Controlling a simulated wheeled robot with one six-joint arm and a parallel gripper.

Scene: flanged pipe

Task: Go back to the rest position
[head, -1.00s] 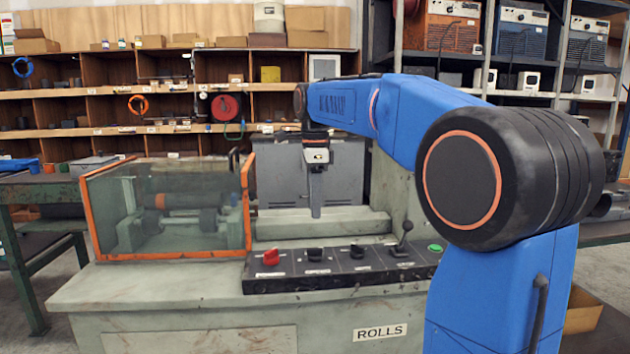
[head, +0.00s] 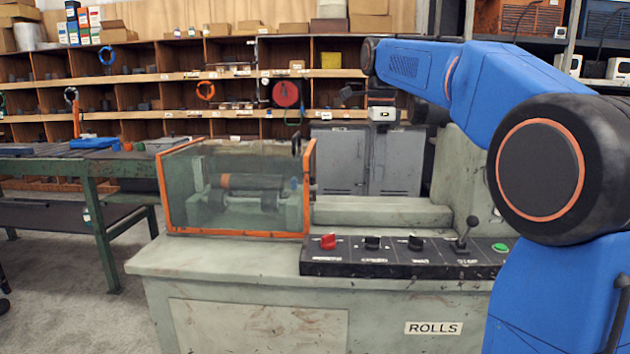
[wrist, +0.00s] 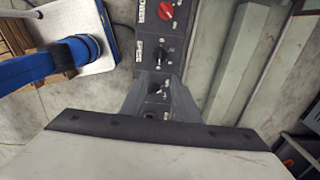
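My gripper (wrist: 160,80) shows in the wrist view as two grey fingers with a gap between their tips. It is open and nothing is held between them. Below the fingers in that view lies the dark control panel (wrist: 150,50) with its red knob (wrist: 165,11). In the head view my blue arm reaches over the right of the machine. The pale wrist block (head: 381,113) is raised in front of the grey cabinet; the fingers cannot be made out there.
The rolls machine (head: 240,262) stands ahead, with an orange-framed clear guard (head: 238,190) and the control panel (head: 400,256) on top. A green-legged bench (head: 100,215) is at the left. Shelves (head: 170,75) line the back. Bare floor shows at the lower left.

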